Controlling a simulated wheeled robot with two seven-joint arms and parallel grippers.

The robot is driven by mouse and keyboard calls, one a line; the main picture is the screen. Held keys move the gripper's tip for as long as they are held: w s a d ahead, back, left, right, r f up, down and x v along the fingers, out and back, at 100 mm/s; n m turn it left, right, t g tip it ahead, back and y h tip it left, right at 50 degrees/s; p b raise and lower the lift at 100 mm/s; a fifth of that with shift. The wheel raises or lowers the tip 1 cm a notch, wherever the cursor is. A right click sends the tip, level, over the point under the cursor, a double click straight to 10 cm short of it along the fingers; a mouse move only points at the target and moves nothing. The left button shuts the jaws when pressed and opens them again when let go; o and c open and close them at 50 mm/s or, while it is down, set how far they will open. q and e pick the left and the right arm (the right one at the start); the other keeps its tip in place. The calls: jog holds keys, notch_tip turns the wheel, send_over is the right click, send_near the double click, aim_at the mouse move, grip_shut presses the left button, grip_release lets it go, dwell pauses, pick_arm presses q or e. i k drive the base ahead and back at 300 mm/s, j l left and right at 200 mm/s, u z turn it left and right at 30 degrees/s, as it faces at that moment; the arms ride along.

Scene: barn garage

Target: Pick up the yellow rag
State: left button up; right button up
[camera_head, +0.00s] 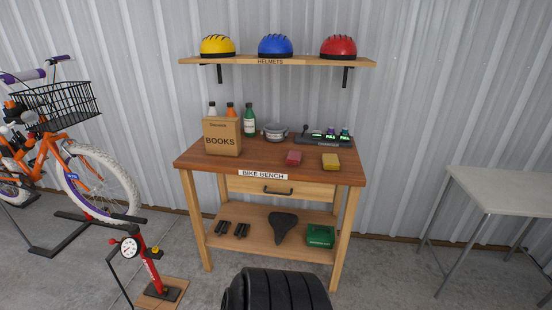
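The yellow rag (330,161) looks like a small folded block. It lies on the right part of the wooden bike bench top (220,165), near the front edge. A similar red rag (294,158) lies just to its left, apart from it. Nothing covers the yellow rag. Neither of my grippers shows in the head view.
Behind the rags are a black charger (322,140), a grey pot (275,132), bottles (249,120) and a books box (222,137). A helmet shelf (290,61) hangs above. A bicycle (60,150) and red pump (148,262) stand left, a grey table (500,190) right.

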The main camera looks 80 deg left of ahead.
aim_at(330, 161)
jog(key=u, duration=2.4)
